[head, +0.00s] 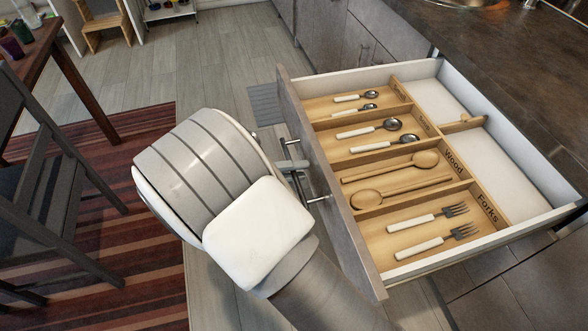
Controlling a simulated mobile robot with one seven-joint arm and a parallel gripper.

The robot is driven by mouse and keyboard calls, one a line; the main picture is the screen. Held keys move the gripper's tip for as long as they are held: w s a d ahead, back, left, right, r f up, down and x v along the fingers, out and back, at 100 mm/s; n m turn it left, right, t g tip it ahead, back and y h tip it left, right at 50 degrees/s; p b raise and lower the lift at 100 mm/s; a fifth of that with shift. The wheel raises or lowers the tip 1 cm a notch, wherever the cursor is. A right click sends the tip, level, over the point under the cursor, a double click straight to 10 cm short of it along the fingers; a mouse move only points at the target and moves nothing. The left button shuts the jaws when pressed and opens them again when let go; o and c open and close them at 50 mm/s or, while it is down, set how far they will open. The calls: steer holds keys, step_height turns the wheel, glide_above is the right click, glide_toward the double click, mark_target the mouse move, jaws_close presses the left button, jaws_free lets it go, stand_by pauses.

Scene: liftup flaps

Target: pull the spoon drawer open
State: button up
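The spoon drawer (331,192) stands well out from the counter in the head view, with its grey front facing left. Its wooden insert holds metal spoons (376,136) with white handles, wooden spoons (405,174) and forks (434,229). The bar handle (318,198) is on the outer face of the front. My gripper (296,167) is at this handle, mostly hidden behind my own white and grey wrist. Whether its fingers are closed around the bar cannot be seen.
A dark countertop (480,62) runs along the right above the cabinets. A dark chair (50,170) and a wooden table (40,50) stand at left on a striped rug (130,230). Bare wooden floor (215,75) lies between the rug and the cabinets.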

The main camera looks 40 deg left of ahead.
steer(key=shift+o, duration=0.5)
steer(key=p+v, duration=0.2)
steer(key=v, duration=1.5)
steer(key=shift+s+p, duration=0.2)
steer(key=shift+p, duration=0.1)
steer(key=shift+a+r, duration=0.1)
